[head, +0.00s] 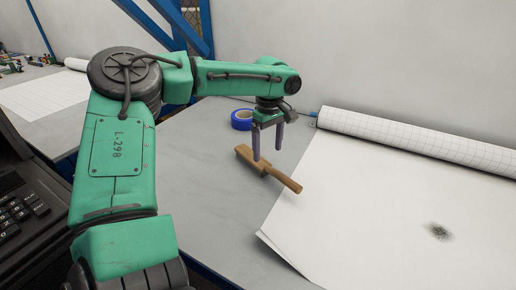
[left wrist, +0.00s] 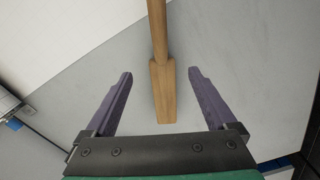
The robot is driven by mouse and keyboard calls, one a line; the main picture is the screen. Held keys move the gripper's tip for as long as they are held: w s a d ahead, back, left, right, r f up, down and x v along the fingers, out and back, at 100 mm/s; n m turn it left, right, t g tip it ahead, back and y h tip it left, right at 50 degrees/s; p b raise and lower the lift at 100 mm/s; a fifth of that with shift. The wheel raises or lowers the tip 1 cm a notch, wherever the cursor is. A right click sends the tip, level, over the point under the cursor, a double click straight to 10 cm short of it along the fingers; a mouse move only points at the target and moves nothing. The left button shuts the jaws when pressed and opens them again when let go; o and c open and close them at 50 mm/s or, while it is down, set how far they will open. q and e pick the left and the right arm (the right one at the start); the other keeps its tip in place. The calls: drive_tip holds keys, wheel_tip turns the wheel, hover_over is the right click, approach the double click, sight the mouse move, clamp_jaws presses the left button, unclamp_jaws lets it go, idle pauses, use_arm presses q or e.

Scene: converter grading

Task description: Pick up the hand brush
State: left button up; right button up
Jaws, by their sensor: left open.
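The hand brush (head: 285,181) is wooden, with a wide block and a narrower handle. It lies on the grey table, its handle end reaching the edge of the white paper sheet. In the left wrist view the brush (left wrist: 164,88) runs between the two fingers, with a gap on each side. My left gripper (head: 267,154) is open above the brush block, fingers pointing down; its purple fingers also show in the left wrist view (left wrist: 160,80). One finger hides a part of the brush in the head view. My right gripper is not in view.
A blue tape roll (head: 242,119) stands behind the brush. A gridded paper roll (head: 420,139) lies along the back, its white sheet (head: 350,200) spread to the right with a dark powdery patch (head: 438,231). The grey table (head: 205,195) left of the brush is clear.

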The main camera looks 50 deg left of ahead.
sight(266, 165)
use_arm(q)
drive_tip(key=f, duration=0.5)
drive_tip(key=shift+s+a+f, duration=0.2)
drive_tip(key=shift+f, duration=0.05)
drive_tip(key=shift+w+f, duration=0.1)
drive_tip(key=shift+f, duration=0.15)
clamp_jaws()
drive_tip(key=shift+a, duration=0.1)
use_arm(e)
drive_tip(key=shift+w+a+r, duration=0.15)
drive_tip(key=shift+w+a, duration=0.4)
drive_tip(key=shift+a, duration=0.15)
use_arm(q)
drive_tip(key=shift+r, duration=0.1)
drive_tip(key=shift+r, duration=0.25)
wheel_tip(266, 165, up, 20)
drive_tip(key=p, duration=0.2)
drive_tip(key=shift+f, duration=0.25)
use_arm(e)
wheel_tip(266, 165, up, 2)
